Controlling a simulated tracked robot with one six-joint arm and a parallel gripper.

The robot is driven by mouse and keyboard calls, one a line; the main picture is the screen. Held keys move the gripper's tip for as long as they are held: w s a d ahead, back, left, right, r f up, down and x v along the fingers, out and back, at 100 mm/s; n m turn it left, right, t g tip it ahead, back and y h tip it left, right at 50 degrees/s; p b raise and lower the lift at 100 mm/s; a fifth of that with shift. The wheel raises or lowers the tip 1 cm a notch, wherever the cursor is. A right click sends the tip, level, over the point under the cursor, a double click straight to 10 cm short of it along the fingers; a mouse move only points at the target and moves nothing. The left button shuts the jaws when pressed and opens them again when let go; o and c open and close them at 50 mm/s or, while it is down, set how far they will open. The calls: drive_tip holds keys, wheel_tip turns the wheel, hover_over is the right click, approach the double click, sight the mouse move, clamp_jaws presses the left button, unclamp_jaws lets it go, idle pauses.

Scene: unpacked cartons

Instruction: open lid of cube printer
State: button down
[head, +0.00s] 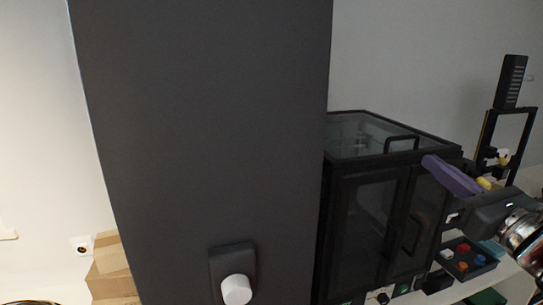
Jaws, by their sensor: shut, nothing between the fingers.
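The cube printer (345,225) is a black-framed box with clear panels, right of the middle in the head view. Its left part is hidden. Its clear lid (360,130) lies flat and closed on top, with a black bar handle (402,140) near the right side. Two clear front doors, one with its own handle (412,235), look closed. My gripper (432,161), with purple fingers, comes in from the right. It is shut and empty. Its tips appear near the printer's upper right corner, right of the lid handle. I cannot tell whether they touch the frame.
On the table right of the printer, a dark tray (463,262) holds several coloured knobs or buttons. A black-framed machine (510,120) with a tall upright stands behind my gripper. Cardboard boxes (112,265) are at the lower left. The space above the lid looks free.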

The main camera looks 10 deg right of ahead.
sight(416, 167)
drive_tip(key=shift+x, duration=2.75)
